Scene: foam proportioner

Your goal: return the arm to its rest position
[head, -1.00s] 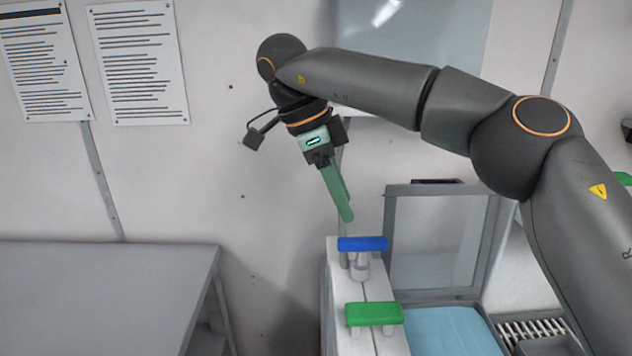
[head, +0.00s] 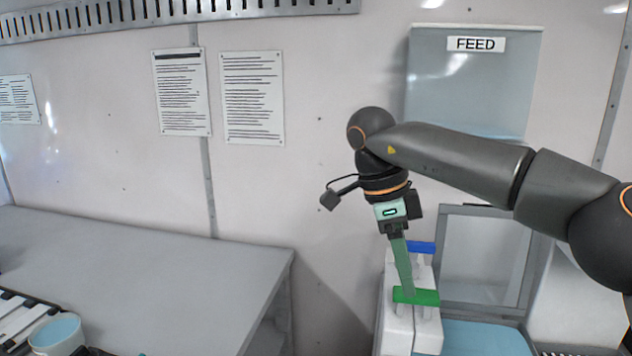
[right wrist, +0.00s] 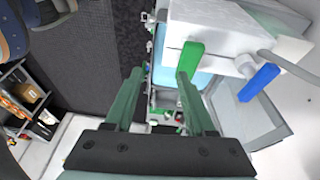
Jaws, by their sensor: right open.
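My right arm reaches in from the right in the head view, its wrist bent so that the gripper (head: 406,288) points down. Its green fingers overlap the green handle (head: 429,297) on the white unit (head: 397,328). In the right wrist view the gripper (right wrist: 160,73) is open, with two fingers apart and nothing held between them. There the green handle (right wrist: 190,58) shows close by the right fingertip; I cannot tell whether they touch. The blue handle (right wrist: 258,82) lies farther right; in the head view the blue handle (head: 424,247) is behind the fingers. My left gripper is not in view.
A grey table (head: 150,285) stands at the left, with a cup of blue liquid (head: 57,333) at its near edge. A framed clear panel (head: 485,258) and a light-blue surface (head: 485,338) lie right of the unit. A FEED tank (head: 470,85) hangs behind the arm.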

